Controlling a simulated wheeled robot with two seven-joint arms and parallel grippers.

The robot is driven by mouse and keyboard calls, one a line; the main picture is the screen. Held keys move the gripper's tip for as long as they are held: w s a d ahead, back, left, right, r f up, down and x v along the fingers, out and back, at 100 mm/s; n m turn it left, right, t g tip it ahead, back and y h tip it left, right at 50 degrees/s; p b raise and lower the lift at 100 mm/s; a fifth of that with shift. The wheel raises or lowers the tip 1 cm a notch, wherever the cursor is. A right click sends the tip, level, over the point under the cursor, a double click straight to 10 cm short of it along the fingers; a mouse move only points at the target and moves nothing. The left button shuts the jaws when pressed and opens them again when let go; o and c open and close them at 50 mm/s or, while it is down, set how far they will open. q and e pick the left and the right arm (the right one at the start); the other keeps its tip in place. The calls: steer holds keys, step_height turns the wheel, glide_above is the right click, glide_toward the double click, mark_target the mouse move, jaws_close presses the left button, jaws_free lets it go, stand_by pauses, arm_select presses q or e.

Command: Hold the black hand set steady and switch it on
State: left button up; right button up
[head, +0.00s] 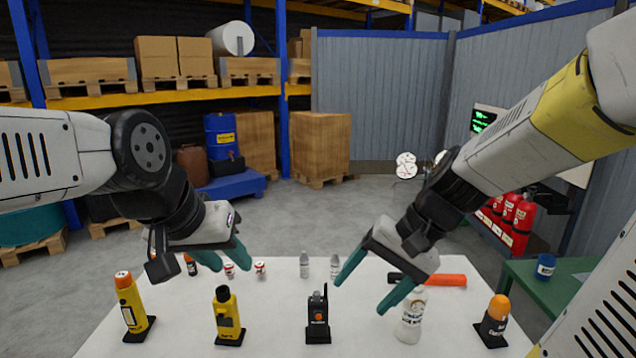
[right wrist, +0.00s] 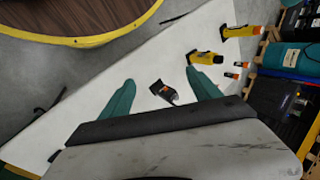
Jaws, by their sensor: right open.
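The black hand set (head: 318,312) stands upright on a black base at the front middle of the white table, its thin antenna pointing up and a small orange mark on its front. It also shows in the right wrist view (right wrist: 163,92), between the fingers but beyond them. My right gripper (head: 364,294) is open and empty, above and to the right of the hand set. My left gripper (head: 230,266) is open and empty, above the table to the left of the hand set. The switch is too small to make out.
On the white table (head: 275,338), yellow devices (head: 130,305) (head: 228,318) stand left of the hand set. A white bottle (head: 411,318) and an orange-topped black device (head: 494,320) stand right. An orange-and-black torch (head: 440,280), small bottles (head: 305,265) and cans (head: 260,269) are behind.

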mark_target(327, 331)
steer(key=w+a+f+m+y, duration=0.4)
steer(key=w+f+m+y, duration=0.3)
steer(key=w+f+m, duration=0.4)
steer(key=w+d+f+m+t, duration=0.1)
steer(key=f+m+t, duration=0.1)
steer(key=f, duration=0.4)
steer(key=w+d+f+m+t, duration=0.1)
steer(key=d+f+m+t, duration=0.1)
steer(key=f+m, duration=0.3)
steer(key=w+d+f+m+t, duration=0.1)
steer(key=f+m+t, duration=0.1)
steer(key=f, duration=0.5)
steer(key=shift+w+d+m+t+h, duration=0.2)
steer(key=shift+m+t+h, duration=0.15)
steer(key=shift+m, duration=0.55)
steer(key=shift+x, duration=5)
steer(key=shift+c, duration=0.2)
steer(key=c, duration=1.1)
arm_select(q)
jaws_close()
arm_select(e)
steer(key=shift+o, duration=0.2)
